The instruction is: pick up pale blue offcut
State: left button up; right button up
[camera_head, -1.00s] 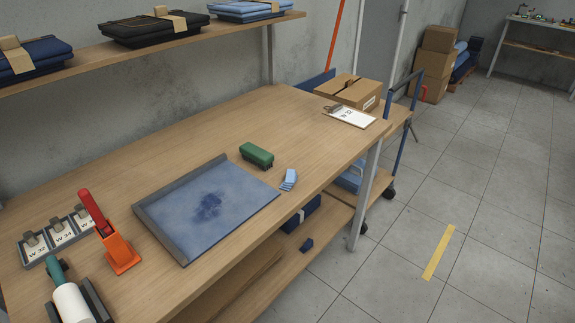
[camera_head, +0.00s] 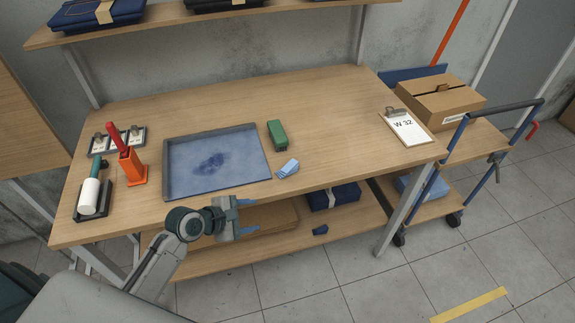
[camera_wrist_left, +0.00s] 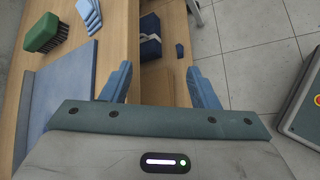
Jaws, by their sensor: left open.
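The pale blue offcut (camera_head: 287,168) lies on the workbench near its front edge, right of the grey-framed tray and just in front of the green brush. It looks like a small stack of pale blue pieces, and it also shows at the top left of the left wrist view (camera_wrist_left: 90,15). My left gripper (camera_head: 248,216) is open and empty, off the bench's front edge, to the left of the offcut and nearer to me. Its blue fingers stand apart in the left wrist view (camera_wrist_left: 160,82). My right gripper is not in view.
The green brush (camera_head: 277,134) and the blue tray (camera_head: 168,178) are beside the offcut. The bench edge lies between my gripper and the offcut. A lower shelf (camera_head: 232,254) holds dark blue folded cloth (camera_head: 335,196) and a small dark blue piece (camera_head: 320,230).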

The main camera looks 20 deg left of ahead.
aim_at(278, 173)
pick_arm(q)
jog(key=w+a+r+n, duration=0.1)
jog(key=w+n, duration=0.1)
jog(key=n, duration=0.1)
jog(key=w+r+n+t, duration=0.1)
jog(key=w+r+n, duration=0.1)
jog(key=w+a+r+n+t+h, duration=0.1)
jog(key=w+n, duration=0.1)
jog(key=n, duration=0.1)
jog(key=shift+w+a+r+n, duration=0.3)
jog(key=shift+a, duration=0.05)
jog(key=shift+w, duration=0.3)
jog(key=p+x, duration=0.1)
jog(key=x, duration=0.3)
jog(key=shift+w+d, duration=0.55)
jog(key=shift+w, duration=0.2)
jog(key=x, duration=0.1)
jog(key=p+x, duration=0.1)
jog(key=x, duration=0.1)
jog(key=shift+w+d+r, duration=0.1)
jog(key=shift+w+d, duration=0.05)
jog(key=shift+w, duration=0.2)
jog(key=shift+w+d+f, duration=0.2)
jog(key=shift+w+d, duration=0.05)
jog(key=shift+w, duration=0.1)
jog(key=shift+s+a, duration=0.1)
jog(key=c, duration=1)
